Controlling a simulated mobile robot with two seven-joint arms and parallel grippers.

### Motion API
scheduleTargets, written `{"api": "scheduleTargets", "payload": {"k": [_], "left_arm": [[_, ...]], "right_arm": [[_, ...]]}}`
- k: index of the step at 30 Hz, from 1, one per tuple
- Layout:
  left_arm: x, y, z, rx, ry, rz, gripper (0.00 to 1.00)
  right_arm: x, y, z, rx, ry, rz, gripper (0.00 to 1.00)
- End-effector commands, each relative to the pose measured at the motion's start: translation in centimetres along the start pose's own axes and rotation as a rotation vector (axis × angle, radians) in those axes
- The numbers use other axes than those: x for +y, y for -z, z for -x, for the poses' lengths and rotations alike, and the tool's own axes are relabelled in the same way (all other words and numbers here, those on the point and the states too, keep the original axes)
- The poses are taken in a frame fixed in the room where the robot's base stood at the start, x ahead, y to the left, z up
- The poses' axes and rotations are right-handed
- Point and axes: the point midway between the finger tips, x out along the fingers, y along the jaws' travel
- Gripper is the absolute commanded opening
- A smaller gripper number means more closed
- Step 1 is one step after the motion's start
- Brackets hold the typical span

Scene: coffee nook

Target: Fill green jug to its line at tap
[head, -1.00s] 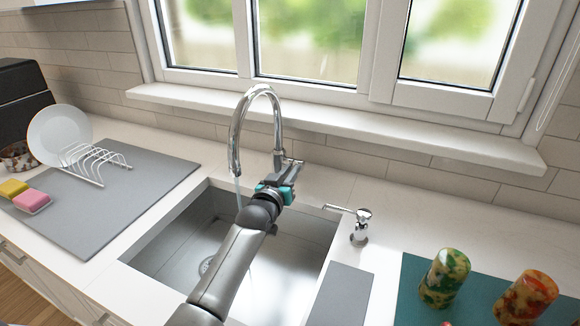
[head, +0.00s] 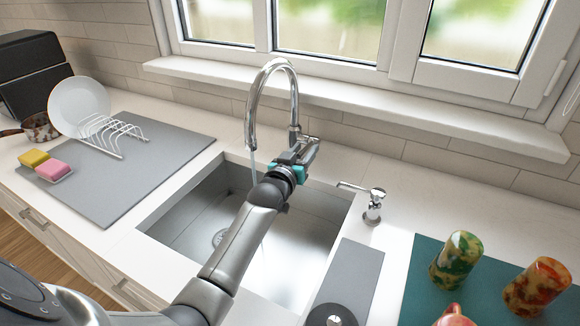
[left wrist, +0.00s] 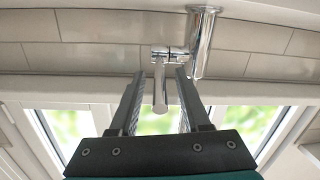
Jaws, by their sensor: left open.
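The chrome tap (head: 273,70) arches over the steel sink (head: 185,225). A thin stream of water (head: 254,168) falls from its spout and passes behind my left arm. My left gripper (head: 308,142) is at the tap's side lever. In the left wrist view, my left gripper (left wrist: 158,85) has its two fingers apart, with the tap lever (left wrist: 160,95) between them. I cannot make out a green jug; my arm hides part of the sink. A green and yellow mottled cup (head: 456,262) stands on the teal mat (head: 428,252). My right gripper is out of view.
A soap dispenser (head: 373,208) stands right of the sink. An orange-red mottled cup (head: 535,288) and a red object (head: 455,318) are on the right. A dark round thing (head: 332,316) is at the front. A rack (head: 110,135), plate (head: 80,105) and sponges (head: 52,170) are left.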

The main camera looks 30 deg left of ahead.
Motion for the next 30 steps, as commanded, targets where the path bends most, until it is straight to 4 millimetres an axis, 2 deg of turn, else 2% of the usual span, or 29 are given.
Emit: {"api": "scheduleTargets", "payload": {"k": [21,30], "left_arm": [[0.0,0.0,11.7,-0.002,0.001,0.000,0.47],[0.0,0.1,14.0,0.000,0.001,0.001,0.47]], "right_arm": [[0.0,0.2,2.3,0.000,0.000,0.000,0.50],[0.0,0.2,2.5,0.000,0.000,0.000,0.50]]}}
